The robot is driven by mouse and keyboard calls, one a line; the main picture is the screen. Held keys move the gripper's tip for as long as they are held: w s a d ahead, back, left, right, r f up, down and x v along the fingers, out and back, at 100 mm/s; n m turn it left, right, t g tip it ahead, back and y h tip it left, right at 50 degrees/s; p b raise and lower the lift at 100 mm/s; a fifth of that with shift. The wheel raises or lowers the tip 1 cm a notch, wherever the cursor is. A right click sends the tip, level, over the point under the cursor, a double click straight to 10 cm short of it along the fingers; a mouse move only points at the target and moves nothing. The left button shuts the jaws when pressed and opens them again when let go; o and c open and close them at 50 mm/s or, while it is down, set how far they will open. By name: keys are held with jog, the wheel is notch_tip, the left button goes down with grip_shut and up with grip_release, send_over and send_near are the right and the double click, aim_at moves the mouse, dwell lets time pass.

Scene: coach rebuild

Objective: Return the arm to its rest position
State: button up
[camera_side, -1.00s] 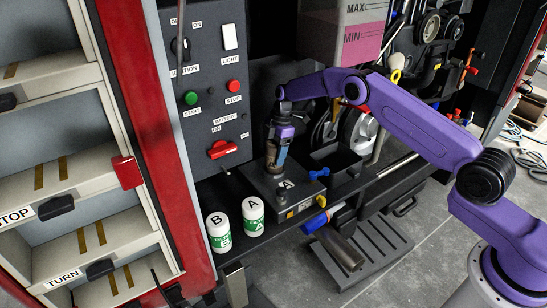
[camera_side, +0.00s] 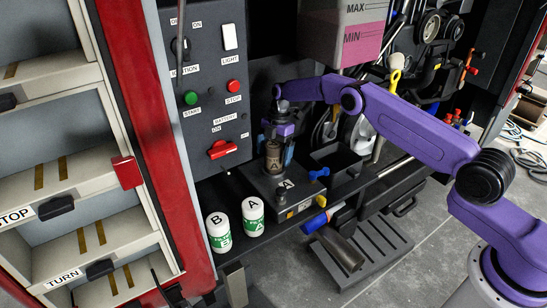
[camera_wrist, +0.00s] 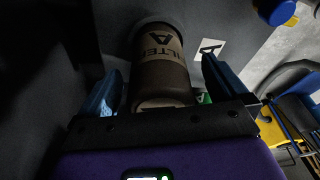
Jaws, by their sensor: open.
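My purple arm reaches in from the right in the side view, and my gripper (camera_side: 275,155) points down at the dark block on the shelf. It is open, with one blue finger on each side of a brown cylinder marked A, the filter (camera_side: 273,156). The filter stands upright in the block (camera_side: 264,187). In the wrist view the filter (camera_wrist: 160,70) sits between the spread fingers of my gripper (camera_wrist: 158,85), with visible gaps beside it. The lower edge of the filter is partly hidden by the gripper body.
A control panel (camera_side: 209,60) with switches and buttons stands behind and left. White bottles A (camera_side: 253,217) and B (camera_side: 219,232) stand at the shelf's front left. A blue knob (camera_side: 319,173) is right of the block.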

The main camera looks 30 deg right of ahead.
jog(key=shift+v, duration=5)
